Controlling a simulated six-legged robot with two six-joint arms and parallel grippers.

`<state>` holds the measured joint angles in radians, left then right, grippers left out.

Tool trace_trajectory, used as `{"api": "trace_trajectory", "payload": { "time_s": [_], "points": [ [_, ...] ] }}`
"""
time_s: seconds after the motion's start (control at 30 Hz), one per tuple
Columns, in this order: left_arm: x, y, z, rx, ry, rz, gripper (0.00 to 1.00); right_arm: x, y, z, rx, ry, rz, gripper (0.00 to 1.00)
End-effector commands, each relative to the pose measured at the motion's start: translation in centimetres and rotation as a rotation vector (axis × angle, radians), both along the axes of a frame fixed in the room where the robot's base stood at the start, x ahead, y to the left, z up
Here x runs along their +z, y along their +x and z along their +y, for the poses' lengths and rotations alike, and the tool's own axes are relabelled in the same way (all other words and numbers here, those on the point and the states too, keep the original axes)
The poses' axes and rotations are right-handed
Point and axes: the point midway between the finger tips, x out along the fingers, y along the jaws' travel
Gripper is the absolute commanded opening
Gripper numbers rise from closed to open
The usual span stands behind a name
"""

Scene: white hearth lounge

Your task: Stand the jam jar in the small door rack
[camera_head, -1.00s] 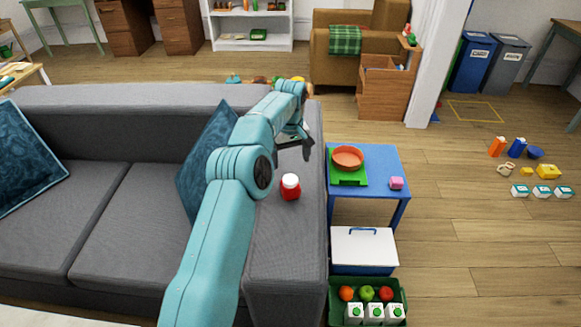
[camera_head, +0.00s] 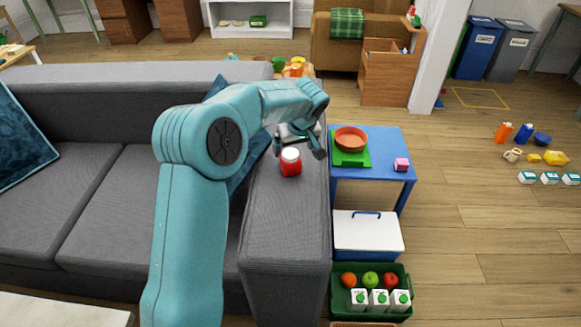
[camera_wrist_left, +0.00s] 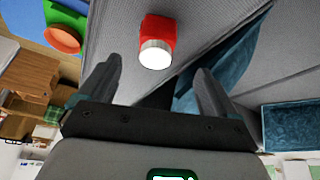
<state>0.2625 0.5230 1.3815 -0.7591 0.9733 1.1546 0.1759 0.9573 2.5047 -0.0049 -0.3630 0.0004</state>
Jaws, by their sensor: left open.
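The jam jar (camera_head: 290,163) is red with a white lid. It stands upright on the grey sofa's armrest. In the left wrist view the jar (camera_wrist_left: 157,42) shows beyond the fingertips, roughly centred between them. My left gripper (camera_head: 301,148) hangs close to the jar at its upper right in the head view. In the left wrist view its two fingers (camera_wrist_left: 155,78) are spread apart, with nothing between them. The jar is apart from the fingers as far as I can see. I cannot make out a small door rack in either view. My right gripper is not in view.
Right of the armrest (camera_head: 285,230) stands a blue table (camera_head: 382,141) with an orange bowl (camera_head: 350,138) on a green base and a pink block (camera_head: 401,164). Below it are a white-lidded cooler (camera_head: 367,232) and a green crate (camera_head: 338,306) of fruit and cartons.

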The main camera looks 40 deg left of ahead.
Motion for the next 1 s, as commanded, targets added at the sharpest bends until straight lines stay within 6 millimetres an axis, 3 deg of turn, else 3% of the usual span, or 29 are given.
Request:
{"api": "trace_trajectory", "payload": {
  "time_s": [0.13,0.43,0.7,1.0],
  "points": [
    [-3.3,0.5,1.2,0.002,-0.001,0.003,0.92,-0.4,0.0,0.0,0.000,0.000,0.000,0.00],
    [-5.9,1.2,2.1,0.000,0.000,0.001,0.92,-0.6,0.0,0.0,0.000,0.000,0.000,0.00],
    [-9.6,2.3,3.4,0.001,-0.002,0.001,0.92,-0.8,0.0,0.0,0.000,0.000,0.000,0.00],
    [-9.9,2.4,3.6,0.001,0.000,0.000,0.88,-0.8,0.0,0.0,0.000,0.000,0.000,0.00]
  ]
}}
